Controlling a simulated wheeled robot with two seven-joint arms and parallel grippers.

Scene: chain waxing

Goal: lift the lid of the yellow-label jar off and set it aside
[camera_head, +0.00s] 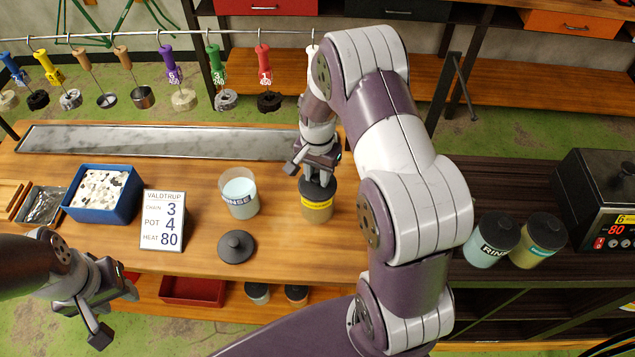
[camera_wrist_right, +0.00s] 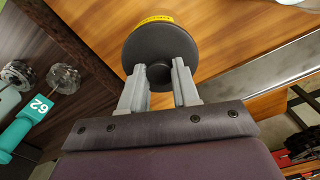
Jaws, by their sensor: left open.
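The yellow-label jar (camera_head: 317,207) stands on the wooden table, its dark lid (camera_head: 318,190) on top. My right gripper (camera_head: 314,171) is directly above the lid. In the right wrist view the round lid (camera_wrist_right: 140,48) fills the space before the fingers, with a bit of yellow label behind it. The right fingers (camera_wrist_right: 161,75) are close together with the lid's knob (camera_wrist_right: 159,76) between them, one on each side, and look shut on it. The lid looks seated on the jar. My left gripper (camera_head: 103,306) is open and empty at the table's front left.
An open jar labelled RINSE (camera_head: 240,196) stands left of the yellow-label jar. A loose dark lid (camera_head: 236,247) lies in front of it. A sign card (camera_head: 163,220) and blue bin (camera_head: 103,193) are further left. Bare table (camera_head: 290,250) lies right of the loose lid.

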